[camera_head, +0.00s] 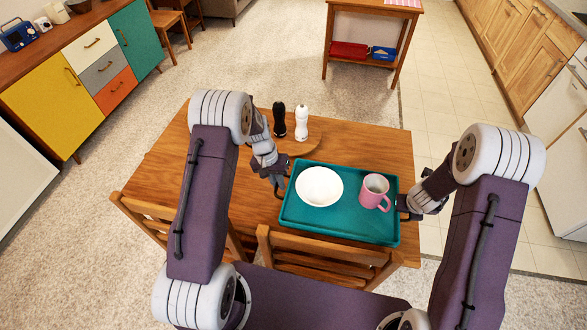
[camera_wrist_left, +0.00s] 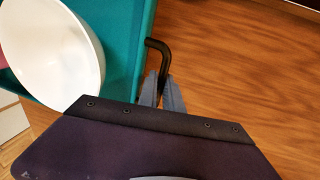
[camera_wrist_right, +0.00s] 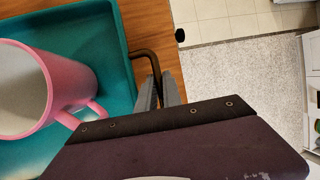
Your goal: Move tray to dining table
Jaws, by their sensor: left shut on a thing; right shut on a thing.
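The teal tray (camera_head: 340,225) is over the front right part of the wooden dining table (camera_head: 225,205); I cannot tell whether it touches the top. A white bowl (camera_head: 319,187) and a pink mug (camera_head: 374,192) stand on it. My left gripper (camera_head: 279,188) is shut on the tray's left handle, a dark bent bar (camera_wrist_left: 158,50) in the left wrist view. My right gripper (camera_head: 403,208) is shut on the tray's right handle, which shows in the right wrist view (camera_wrist_right: 148,58). The tray looks about level.
A black mill (camera_head: 279,120) and a white mill (camera_head: 301,123) stand on a round wooden board at the table's back. Wooden chairs (camera_head: 325,262) stand at the near edge. A sideboard, a small cart (camera_head: 370,30) and kitchen cabinets stand farther off. The table's left part is clear.

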